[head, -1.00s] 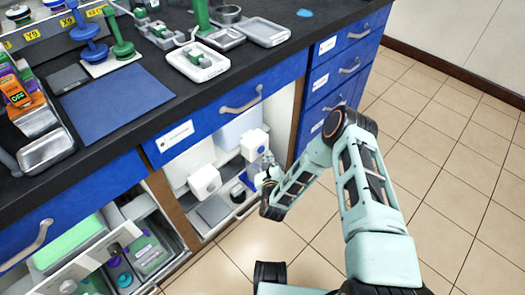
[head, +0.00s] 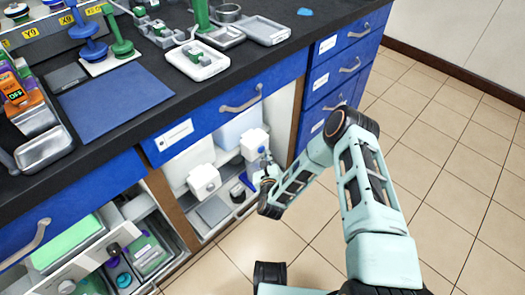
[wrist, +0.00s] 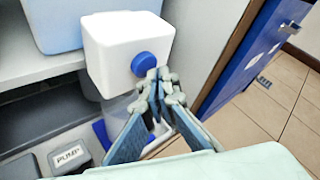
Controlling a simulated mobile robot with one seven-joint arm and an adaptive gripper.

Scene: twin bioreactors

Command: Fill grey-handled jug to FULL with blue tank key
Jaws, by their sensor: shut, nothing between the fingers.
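A white tank (head: 254,143) with a round blue key (wrist: 146,64) on its front sits in the open cabinet bay; it fills the middle of the wrist view (wrist: 115,45). My gripper (wrist: 163,92) is shut and empty. Its fingertips are just below and right of the blue key; I cannot tell whether they touch it. Under the tank, a pale, see-through shape (wrist: 118,107) is partly hidden by my fingers. I cannot make out a grey handle or a fill level. A blue patch (wrist: 102,132) shows low beside it.
A second white tank (head: 204,180) stands to the left. A grey block marked PUMP (wrist: 70,157) lies low at left. A blue drawer front (wrist: 240,62) bounds the right. Tiled floor (head: 440,150) is clear. The black counter (head: 150,65) overhangs the bay.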

